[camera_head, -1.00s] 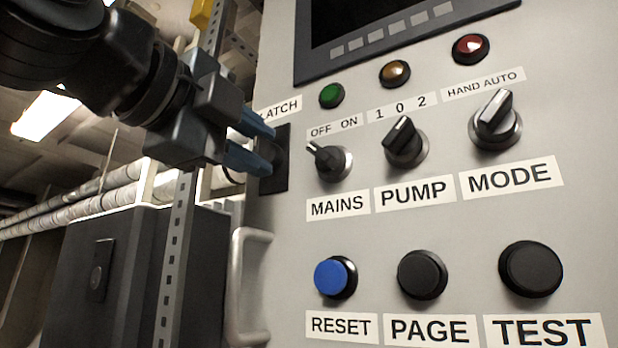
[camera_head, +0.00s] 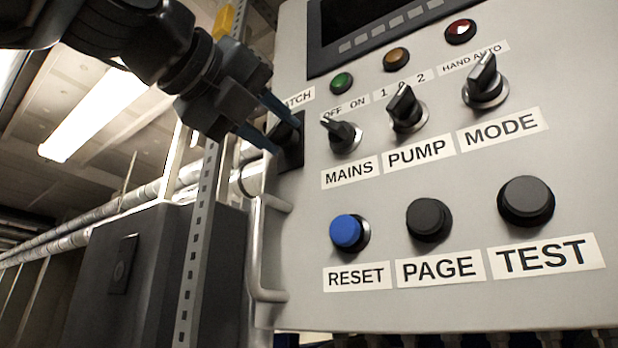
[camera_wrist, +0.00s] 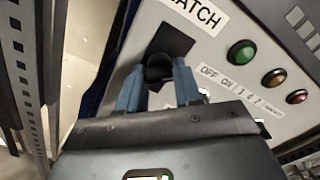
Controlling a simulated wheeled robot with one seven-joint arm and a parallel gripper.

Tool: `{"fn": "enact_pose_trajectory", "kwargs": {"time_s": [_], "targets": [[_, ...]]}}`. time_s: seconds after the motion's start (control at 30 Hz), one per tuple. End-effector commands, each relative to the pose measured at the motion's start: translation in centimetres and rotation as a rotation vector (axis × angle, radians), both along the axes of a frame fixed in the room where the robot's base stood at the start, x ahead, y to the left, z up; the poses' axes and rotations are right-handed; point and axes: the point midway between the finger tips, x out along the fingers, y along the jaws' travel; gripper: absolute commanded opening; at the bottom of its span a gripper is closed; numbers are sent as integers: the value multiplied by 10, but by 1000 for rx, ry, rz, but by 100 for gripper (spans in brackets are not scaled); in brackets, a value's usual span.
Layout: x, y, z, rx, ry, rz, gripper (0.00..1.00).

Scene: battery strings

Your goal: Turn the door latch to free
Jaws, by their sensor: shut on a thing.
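The door latch (camera_head: 288,140) is a black plate with a dark knob at the left edge of the grey cabinet door (camera_head: 400,180), under a partly hidden LATCH label. My gripper (camera_head: 277,128), with blue fingers, reaches it from the upper left and is shut on the latch knob. In the wrist view the latch knob (camera_wrist: 158,68) sits between my two blue fingertips (camera_wrist: 158,84), on its black plate below the LATCH label (camera_wrist: 196,14). The knob's exact angle is largely hidden by the fingers.
A door handle (camera_head: 264,250) stands out below the latch. The MAINS knob (camera_head: 343,134) and green lamp (camera_head: 342,82) are close on the right. A perforated upright (camera_head: 196,240) and a dark box (camera_head: 150,270) stand on the left.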

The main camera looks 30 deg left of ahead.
Motion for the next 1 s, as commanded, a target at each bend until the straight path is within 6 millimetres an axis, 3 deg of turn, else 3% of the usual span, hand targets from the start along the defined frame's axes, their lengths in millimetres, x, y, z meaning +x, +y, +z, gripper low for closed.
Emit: {"fn": "enact_pose_trajectory", "kwargs": {"time_s": [0.5, 1.0], "targets": [[1, 0, -2, 464, -35, -1, 4], [1, 0, -2, 693, -53, -1, 4]]}}
